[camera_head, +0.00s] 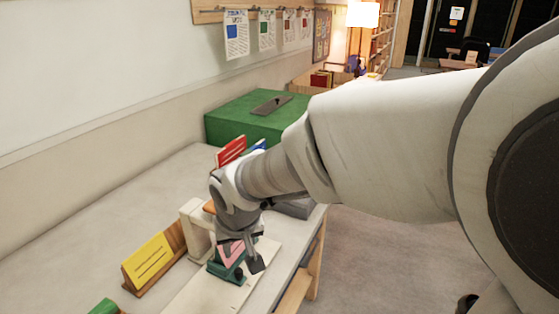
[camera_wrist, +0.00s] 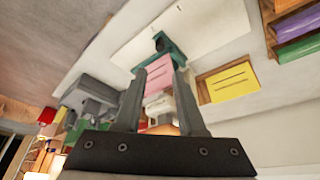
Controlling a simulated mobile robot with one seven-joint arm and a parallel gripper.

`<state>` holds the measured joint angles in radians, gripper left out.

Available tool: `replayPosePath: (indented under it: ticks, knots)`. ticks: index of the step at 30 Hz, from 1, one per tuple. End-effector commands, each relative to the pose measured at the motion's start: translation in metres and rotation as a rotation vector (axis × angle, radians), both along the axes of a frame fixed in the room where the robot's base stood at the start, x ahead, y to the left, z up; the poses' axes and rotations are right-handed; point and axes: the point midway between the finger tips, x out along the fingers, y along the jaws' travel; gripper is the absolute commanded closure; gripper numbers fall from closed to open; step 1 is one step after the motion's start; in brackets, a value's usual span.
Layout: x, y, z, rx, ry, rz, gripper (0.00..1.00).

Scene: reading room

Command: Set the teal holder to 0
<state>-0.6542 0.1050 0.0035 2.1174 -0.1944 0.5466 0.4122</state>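The teal holder (camera_head: 222,271) stands on a pale board (camera_head: 200,297) on the table, with a pink card (camera_head: 232,252) in it. A dark round knob (camera_head: 239,274) shows at the holder's near end. My gripper (camera_head: 246,262) points down at the holder and hides part of it. In the wrist view the teal holder (camera_wrist: 171,47) and pink card (camera_wrist: 160,74) lie between and beyond the tips of my gripper (camera_wrist: 161,76). The two fingers are spread apart. I cannot tell whether they touch the card. No scale marks are readable.
A yellow card in a wooden holder (camera_head: 152,263) stands left of the board, beside a cream block (camera_head: 195,229). A green box (camera_head: 252,118) and red card (camera_head: 231,151) are farther back. The table's right edge is close to the board. Bare tabletop lies at the left.

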Motion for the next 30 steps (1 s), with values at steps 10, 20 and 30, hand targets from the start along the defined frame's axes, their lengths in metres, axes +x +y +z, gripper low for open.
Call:
replayPosePath:
  ticks: [10, 20, 30]
  knots:
    - [0.026, 0.011, -0.074, -0.003, 0.004, 0.001, 0.61]
    - [0.046, 0.018, -0.122, -0.002, 0.001, 0.000, 0.61]
    - [0.051, 0.021, -0.132, 0.000, 0.000, 0.000, 0.61]
